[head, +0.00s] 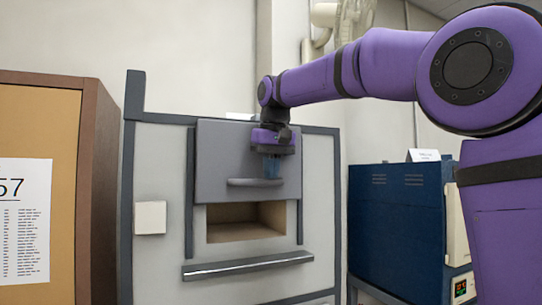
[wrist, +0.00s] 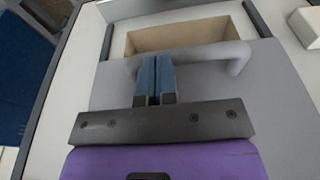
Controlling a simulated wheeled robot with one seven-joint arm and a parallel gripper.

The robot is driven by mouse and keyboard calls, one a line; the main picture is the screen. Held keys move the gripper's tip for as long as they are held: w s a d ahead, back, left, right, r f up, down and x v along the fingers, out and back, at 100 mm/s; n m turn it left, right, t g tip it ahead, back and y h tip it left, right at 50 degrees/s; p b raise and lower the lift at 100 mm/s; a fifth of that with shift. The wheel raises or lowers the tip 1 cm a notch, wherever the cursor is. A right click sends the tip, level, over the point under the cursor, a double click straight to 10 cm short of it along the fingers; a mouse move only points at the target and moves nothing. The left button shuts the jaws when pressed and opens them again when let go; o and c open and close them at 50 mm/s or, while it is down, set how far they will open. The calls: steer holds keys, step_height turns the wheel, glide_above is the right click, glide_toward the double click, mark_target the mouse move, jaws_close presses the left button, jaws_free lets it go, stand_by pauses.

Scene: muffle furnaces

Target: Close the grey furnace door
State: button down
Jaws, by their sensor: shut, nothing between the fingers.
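The grey furnace door (head: 222,160) is a flat panel raised on the front of the grey furnace (head: 160,262). Below it the chamber opening (head: 245,222) shows, with a tan interior. The door's bar handle (head: 240,183) runs along its lower part. My gripper (head: 271,172) is in front of the door, just above the handle, pointing down. The opening (wrist: 180,35) lies beyond the handle.
A dark ledge bar (head: 248,266) juts out below the opening. A white box (head: 150,217) is on the furnace front at left. A blue furnace (head: 396,220) stands at right, and a brown cabinet (head: 95,180) with a paper sheet stands at left.

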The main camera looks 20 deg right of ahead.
step_height(320, 180, down, 14)
steer(key=shift+f, duration=0.15)
stand_by(0.4)
step_height(320, 180, up, 15)
steer(key=s, duration=0.2)
steer(key=shift+s+f, duration=0.2)
steer(key=shift+s, duration=0.15)
steer(key=s+d+f+t, duration=0.3)
steer(key=s+f, duration=1.9)
steer(key=s, duration=0.4)
steer(key=shift+s+f, duration=0.15)
steer(key=shift+f, duration=0.2)
steer(key=c, duration=1.8)
jaws_free()
steer(key=shift+d, duration=0.1)
